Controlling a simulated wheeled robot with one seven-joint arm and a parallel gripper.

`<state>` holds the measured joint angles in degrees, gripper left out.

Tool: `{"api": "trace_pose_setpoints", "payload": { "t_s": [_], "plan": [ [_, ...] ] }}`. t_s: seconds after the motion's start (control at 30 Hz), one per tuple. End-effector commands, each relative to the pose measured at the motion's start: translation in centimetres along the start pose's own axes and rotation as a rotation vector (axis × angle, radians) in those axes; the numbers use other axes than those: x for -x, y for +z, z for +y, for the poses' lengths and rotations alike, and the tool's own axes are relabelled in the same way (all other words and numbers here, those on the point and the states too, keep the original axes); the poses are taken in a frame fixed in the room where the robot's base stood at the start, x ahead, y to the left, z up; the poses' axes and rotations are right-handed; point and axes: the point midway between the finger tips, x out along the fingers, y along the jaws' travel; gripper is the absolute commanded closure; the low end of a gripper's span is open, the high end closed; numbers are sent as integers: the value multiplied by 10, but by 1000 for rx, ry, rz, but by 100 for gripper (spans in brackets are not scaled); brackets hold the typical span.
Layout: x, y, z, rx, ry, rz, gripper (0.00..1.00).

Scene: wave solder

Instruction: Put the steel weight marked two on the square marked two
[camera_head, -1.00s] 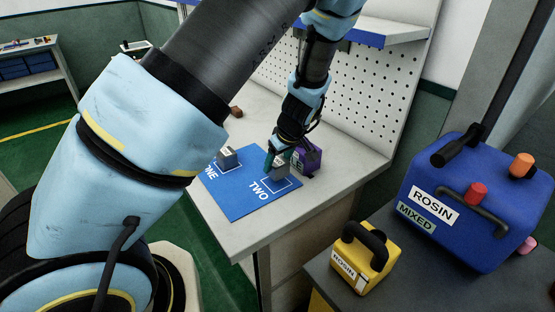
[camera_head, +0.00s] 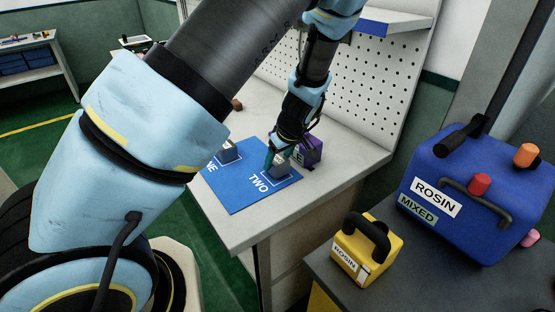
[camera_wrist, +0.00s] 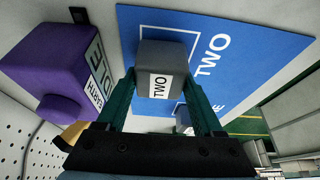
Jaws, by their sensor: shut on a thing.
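The steel weight marked two (camera_wrist: 160,57) is a grey block with a white TWO label. My gripper (camera_wrist: 161,84) is shut on it, one green finger on each side. In the head view my gripper (camera_head: 277,160) is over the TWO end of the blue mat (camera_head: 236,196). The white-outlined square marked two (camera_head: 282,186) lies at or below the weight, which hides part of the outline in the wrist view. I cannot tell whether the weight touches the mat.
A second grey weight (camera_head: 228,153) stands at the mat's other square. A purple container (camera_head: 309,150) stands close beside my gripper, before the pegboard (camera_head: 358,95). A yellow ROSIN can (camera_head: 366,252) and a blue ROSIN container (camera_head: 470,195) stand on the dark bench at right.

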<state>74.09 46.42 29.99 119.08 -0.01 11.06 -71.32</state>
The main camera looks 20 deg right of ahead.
Motion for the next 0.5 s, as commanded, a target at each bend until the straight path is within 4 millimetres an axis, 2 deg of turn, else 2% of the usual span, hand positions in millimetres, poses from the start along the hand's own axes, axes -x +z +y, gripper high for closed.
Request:
{"api": "trace_pose_setpoints", "payload": {
  "t_s": [0.37, 0.4, 0.5],
  "plan": [
    [-5, 2, 0, 0, 1, 1, 100],
    [-5, 2, 0, 0, 1, 1, 30],
    [-5, 2, 0, 0, 1, 0, 19]
  ]
}}
